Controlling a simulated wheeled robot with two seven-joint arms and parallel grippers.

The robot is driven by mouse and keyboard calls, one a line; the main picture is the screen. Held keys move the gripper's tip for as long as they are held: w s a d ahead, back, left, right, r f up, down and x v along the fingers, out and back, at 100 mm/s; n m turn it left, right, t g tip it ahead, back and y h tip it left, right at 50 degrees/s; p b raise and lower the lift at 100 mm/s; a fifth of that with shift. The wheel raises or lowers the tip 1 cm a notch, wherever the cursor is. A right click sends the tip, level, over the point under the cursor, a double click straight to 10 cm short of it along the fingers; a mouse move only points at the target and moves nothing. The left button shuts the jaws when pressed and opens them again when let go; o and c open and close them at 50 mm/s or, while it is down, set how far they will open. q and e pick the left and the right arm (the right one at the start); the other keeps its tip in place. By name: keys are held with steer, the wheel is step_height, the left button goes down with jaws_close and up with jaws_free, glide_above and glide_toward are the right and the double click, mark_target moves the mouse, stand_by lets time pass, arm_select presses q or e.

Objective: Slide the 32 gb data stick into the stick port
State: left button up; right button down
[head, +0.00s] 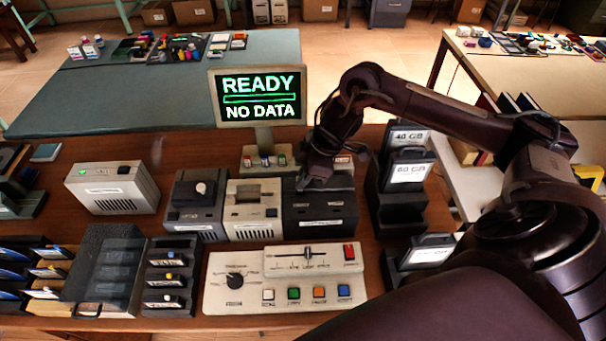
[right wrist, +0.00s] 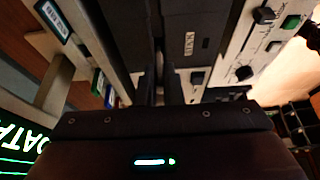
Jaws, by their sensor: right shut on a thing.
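My right gripper (head: 316,182) is low over the back of the black unit (head: 320,210) at the centre; its fingers also show in the right wrist view (right wrist: 160,90). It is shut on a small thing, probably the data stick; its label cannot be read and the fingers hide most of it. I cannot tell which opening is the stick port, or whether the held thing touches the unit. Several small sticks with coloured ends stand in the pale rack (head: 247,169) under the screen. My left gripper is not in view.
The screen (head: 258,97) reads READY, NO DATA. A pale unit (head: 255,209) and a grey unit (head: 195,212) stand left of the black one. A control panel (head: 285,285) lies in front. Black drives labelled 40 GB and 60 GB (head: 408,172) stand right.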

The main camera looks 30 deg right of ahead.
steer(key=shift+f, duration=0.15)
stand_by(0.4)
steer(key=shift+f+b, duration=0.75)
steer(key=shift+f, duration=0.4)
steer(key=c, duration=1.5)
jaws_free()
step_height(320, 180, up, 8)
steer(key=p, duration=0.8)
steer(key=shift+r, duration=0.1)
